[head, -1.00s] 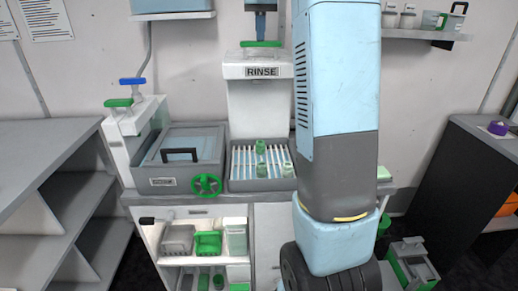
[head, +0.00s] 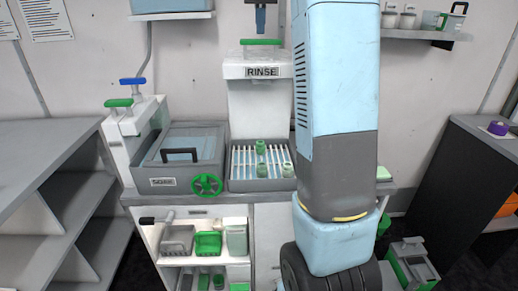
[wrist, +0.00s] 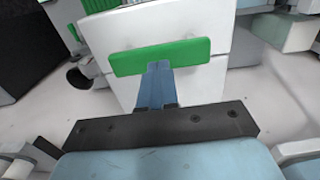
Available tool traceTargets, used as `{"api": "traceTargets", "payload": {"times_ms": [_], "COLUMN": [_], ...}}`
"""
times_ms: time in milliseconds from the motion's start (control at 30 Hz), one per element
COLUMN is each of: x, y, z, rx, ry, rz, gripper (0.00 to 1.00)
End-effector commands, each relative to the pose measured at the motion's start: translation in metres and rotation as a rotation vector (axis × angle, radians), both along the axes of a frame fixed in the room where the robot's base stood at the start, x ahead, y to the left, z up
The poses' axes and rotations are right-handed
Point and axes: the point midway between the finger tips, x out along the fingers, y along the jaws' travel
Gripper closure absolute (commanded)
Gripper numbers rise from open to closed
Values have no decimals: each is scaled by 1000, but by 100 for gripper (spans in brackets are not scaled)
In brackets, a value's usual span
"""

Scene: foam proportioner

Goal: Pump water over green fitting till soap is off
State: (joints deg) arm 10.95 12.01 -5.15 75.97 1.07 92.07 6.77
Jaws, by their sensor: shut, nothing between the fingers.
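The rinse station (head: 258,105), a white housing labelled RINSE, stands at the back centre with a green pump handle (head: 262,42) on top. My gripper (head: 260,30) is shut and empty just above the handle. In the wrist view its blue fingertips (wrist: 160,66) overlap the green handle (wrist: 190,50); I cannot tell whether they touch.
My arm hides the area right of the rinse station. Shelves with tubs are below.

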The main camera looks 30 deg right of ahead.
Motion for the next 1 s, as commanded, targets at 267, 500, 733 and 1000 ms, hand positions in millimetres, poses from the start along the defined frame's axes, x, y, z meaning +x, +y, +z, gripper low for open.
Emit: {"api": "traceTargets", "payload": {"times_ms": [267, 500, 733, 1000], "x": [1, 0, 1, 0], "y": [0, 0, 0, 0], "z": [11, 30, 49, 60], "rx": [-1, 0, -1, 0], "ry": [-2, 0, -2, 0], "rz": [0, 0, 0, 0], "gripper": [100, 100, 100, 100]}}
